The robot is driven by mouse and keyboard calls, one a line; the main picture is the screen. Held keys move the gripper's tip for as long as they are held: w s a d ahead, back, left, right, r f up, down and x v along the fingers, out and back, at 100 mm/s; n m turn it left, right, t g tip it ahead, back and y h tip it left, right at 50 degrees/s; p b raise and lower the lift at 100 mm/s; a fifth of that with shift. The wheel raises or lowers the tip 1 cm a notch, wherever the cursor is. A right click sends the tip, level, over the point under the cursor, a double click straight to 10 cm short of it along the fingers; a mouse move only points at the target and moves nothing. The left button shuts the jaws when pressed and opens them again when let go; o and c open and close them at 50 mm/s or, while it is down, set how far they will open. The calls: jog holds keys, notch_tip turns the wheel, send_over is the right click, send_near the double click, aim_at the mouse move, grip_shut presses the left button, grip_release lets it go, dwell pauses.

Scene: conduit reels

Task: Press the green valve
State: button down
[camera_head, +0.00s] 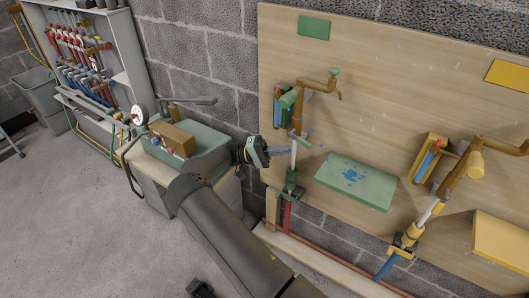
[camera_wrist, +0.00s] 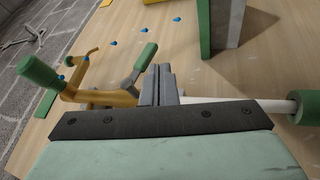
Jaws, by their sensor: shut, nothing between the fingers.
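On the wooden board, a bronze tap pipe carries a green handle (camera_head: 288,98) and a small green knob (camera_head: 334,71) at its outlet. I cannot tell for certain which part is the green valve. In the wrist view a green handle (camera_wrist: 146,55) lies just beyond the fingertips, and a green cap (camera_wrist: 38,72) sits at the left on the bronze pipe (camera_wrist: 98,96). My gripper (camera_head: 281,150) is beside the pipe, below the green handle; its fingers (camera_wrist: 160,84) are shut and empty. Contact with the pipe cannot be told.
A green shelf (camera_head: 355,182) with blue bits juts from the board at the right. A yellow tap assembly (camera_head: 460,175) and yellow shelf (camera_head: 502,242) stand further right. A workbench (camera_head: 185,150) with a box is at the left.

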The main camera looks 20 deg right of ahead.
jog(key=v, duration=0.8)
jog(key=shift+b, duration=0.45)
jog(key=shift+r, duration=0.1)
